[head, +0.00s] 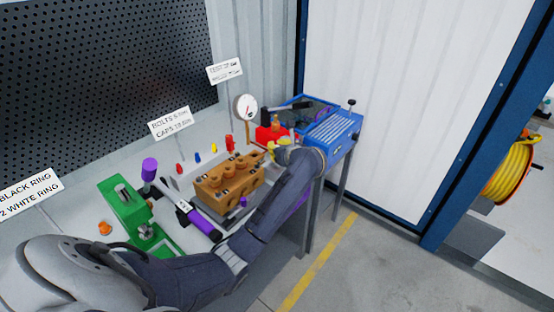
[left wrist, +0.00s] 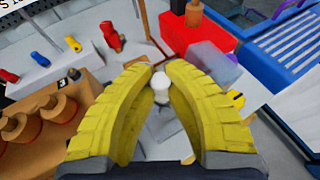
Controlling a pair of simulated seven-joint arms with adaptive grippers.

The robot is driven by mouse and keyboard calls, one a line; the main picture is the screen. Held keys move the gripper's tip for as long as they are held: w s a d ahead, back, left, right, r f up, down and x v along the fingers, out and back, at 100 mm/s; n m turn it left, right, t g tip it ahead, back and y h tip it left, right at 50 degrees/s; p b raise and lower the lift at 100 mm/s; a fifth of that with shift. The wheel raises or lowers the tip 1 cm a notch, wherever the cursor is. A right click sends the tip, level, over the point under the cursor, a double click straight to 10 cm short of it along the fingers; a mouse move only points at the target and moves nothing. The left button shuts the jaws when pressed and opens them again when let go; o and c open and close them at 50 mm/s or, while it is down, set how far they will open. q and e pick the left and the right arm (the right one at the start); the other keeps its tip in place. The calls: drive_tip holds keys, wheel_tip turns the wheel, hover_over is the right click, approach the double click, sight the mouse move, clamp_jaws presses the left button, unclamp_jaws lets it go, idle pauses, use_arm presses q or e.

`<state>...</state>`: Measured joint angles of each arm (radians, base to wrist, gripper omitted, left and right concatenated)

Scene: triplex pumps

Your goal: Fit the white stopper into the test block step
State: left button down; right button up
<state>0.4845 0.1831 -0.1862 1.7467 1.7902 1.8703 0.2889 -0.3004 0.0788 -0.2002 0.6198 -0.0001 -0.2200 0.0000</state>
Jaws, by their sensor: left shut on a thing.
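My left gripper (head: 271,152) is at the right end of the bench, beyond the orange-brown block (head: 225,183). In the left wrist view its yellow ribbed fingers (left wrist: 158,72) are shut on the white stopper (left wrist: 160,87), a small piece with a round head held between the tips. The stopper is too small to make out in the head view. A red block (left wrist: 190,30) with a clear, see-through block (left wrist: 208,62) lies just past the fingers; I cannot tell which block is the test block. My right gripper is not in view.
A pressure gauge (head: 245,107) stands behind the gripper. A green press (head: 127,206) and a purple-handled tool (head: 201,222) lie left of the orange-brown block. Small red, blue and yellow pieces stand on a white rack (left wrist: 32,72).

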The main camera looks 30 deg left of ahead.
use_arm(q)
drive_tip(key=shift+f, duration=2.7)
drive_tip(key=c, duration=1.4)
unclamp_jaws()
